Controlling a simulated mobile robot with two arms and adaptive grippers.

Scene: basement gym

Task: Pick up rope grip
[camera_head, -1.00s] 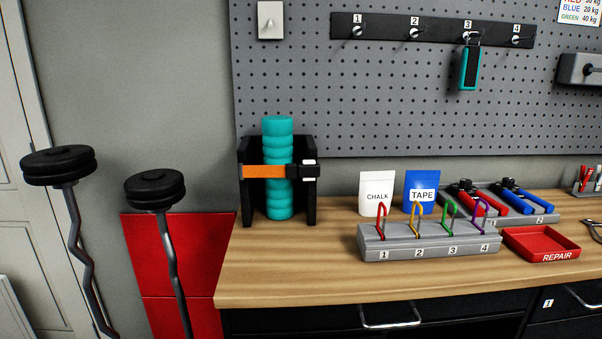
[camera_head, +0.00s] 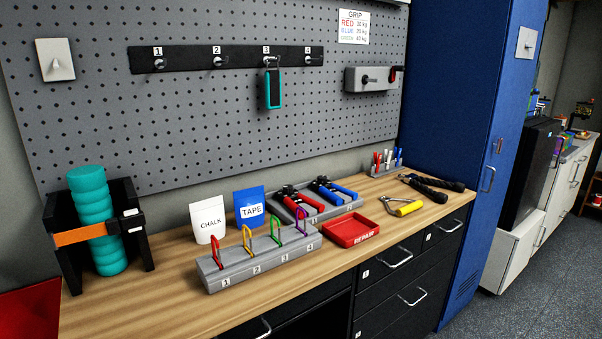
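No label marks a rope grip. A teal and black grip-like piece (camera_head: 273,88) hangs by a dark loop from hook 3 of the black hook rail (camera_head: 190,60) on the pegboard. Black handle-like pieces (camera_head: 432,187) lie at the right end of the wooden bench (camera_head: 160,300), close to a yellow-handled hand gripper (camera_head: 407,209). I cannot tell which of these is the rope grip. Neither of my grippers shows in the head view.
On the bench stand a strapped teal roller (camera_head: 95,220), a grey carabiner rack (camera_head: 262,262), chalk (camera_head: 208,222) and tape (camera_head: 250,206) pouches, red (camera_head: 298,201) and blue (camera_head: 333,189) hand grippers and a red repair tray (camera_head: 352,232). A blue locker (camera_head: 460,110) borders the right; floor shows beyond.

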